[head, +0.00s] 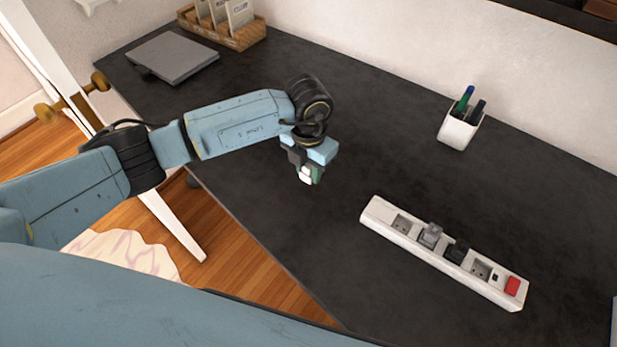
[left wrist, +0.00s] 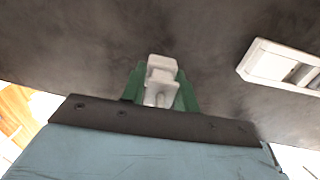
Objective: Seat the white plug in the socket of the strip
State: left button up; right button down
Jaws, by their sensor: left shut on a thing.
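The white plug (head: 306,174) is held between the fingers of my left gripper (head: 311,172), above the dark desk. In the left wrist view the plug (left wrist: 161,80) sits between the green fingertips of my gripper (left wrist: 160,92). The white power strip (head: 445,253) lies on the desk to the right of the gripper, apart from it. A grey plug (head: 431,235) and a black plug (head: 457,251) stand in its middle sockets. An end socket (head: 402,223) and a socket (head: 481,270) near the red switch (head: 512,286) look empty. One end of the strip (left wrist: 268,62) shows in the left wrist view. My right gripper is not seen.
The dark desk (head: 270,200) has free room between gripper and strip. A white pen cup (head: 459,130) stands near the wall. A closed grey laptop (head: 172,58) and a wooden box of packets (head: 226,28) are at the far left.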

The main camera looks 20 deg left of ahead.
pick_arm(q)
jog(key=shift+r, duration=2.4)
